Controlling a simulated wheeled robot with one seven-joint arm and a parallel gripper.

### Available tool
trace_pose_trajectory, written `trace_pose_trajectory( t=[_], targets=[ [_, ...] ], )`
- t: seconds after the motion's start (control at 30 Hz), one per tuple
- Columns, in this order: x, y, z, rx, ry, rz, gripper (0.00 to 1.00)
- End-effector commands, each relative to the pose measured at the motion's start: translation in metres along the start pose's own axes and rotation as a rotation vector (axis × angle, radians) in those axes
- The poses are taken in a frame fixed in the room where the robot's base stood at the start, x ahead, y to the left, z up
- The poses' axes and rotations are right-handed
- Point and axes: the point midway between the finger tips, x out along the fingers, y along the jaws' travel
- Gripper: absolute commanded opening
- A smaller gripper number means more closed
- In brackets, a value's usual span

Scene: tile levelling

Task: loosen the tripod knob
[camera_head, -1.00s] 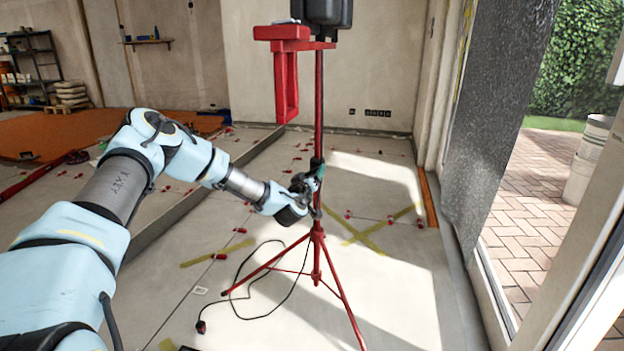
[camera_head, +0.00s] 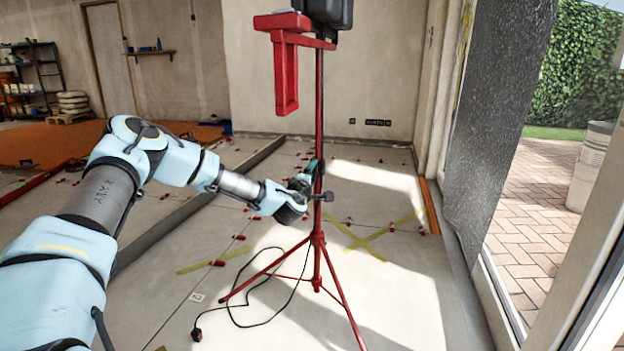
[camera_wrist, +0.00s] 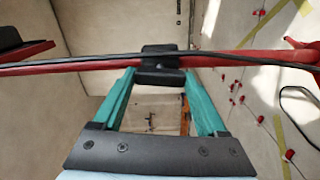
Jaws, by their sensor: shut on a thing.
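A red tripod (camera_head: 319,120) stands upright with its legs spread on the floor. In the wrist view its red pole (camera_wrist: 90,64) crosses the upper part of the picture, with a black collar (camera_wrist: 160,54) around it. My gripper (camera_wrist: 158,82) reaches the pole from the left in the head view, at about mid-height (camera_head: 312,178). Its teal fingers are shut on a black knob (camera_wrist: 158,77) at the collar. A dark piece (camera_head: 348,196) sticks out to the right of the pole. The fingers partly hide the collar in the head view.
A black lamp head (camera_head: 330,12) and a red bracket (camera_head: 286,75) sit on the tripod top. A black cable (camera_head: 245,322) lies looped on the floor by the legs. Red tile clips (camera_head: 218,263) and yellow tape (camera_head: 370,245) mark the floor. A glazed door stands at the right.

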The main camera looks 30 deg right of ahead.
Motion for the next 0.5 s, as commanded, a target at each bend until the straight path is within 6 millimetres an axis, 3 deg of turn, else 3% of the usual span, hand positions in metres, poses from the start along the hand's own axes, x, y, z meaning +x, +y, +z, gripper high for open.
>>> trace_pose_trajectory(
  t=[0.5],
  targets=[
    [-0.0001,-0.001,0.0,-0.141,0.0,-0.001,0.19]
  ],
)
